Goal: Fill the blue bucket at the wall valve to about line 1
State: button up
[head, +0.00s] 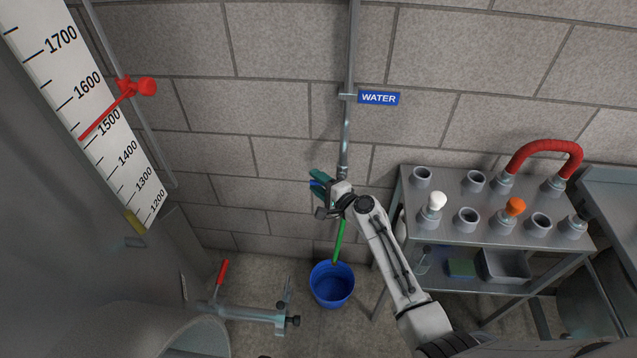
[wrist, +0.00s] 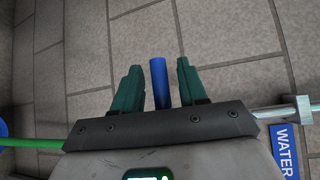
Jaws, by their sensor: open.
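The blue bucket (head: 332,298) stands upright on the floor by the wall. I cannot make out any lines or water in it. A green hose (head: 338,243) runs from the wall valve down to the bucket; it also shows in the wrist view (wrist: 35,143). The valve sits at the pipe's lower end, mostly hidden behind my gripper (head: 317,181). In the wrist view, the valve's blue handle (wrist: 159,80) lies between the two green fingers of my gripper (wrist: 157,82). The fingers are open, with gaps on both sides of the handle.
A blue WATER sign (head: 379,98) hangs beside the pipe (head: 350,60). A steel rack (head: 405,213) with cups and a red hose (head: 545,147) stands right. A tank with a scale (head: 100,120) and a red-handled outlet valve (head: 222,271) stands left.

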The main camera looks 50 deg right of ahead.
jog(key=shift+c, duration=0.3)
grip_shut()
dwell(0.4)
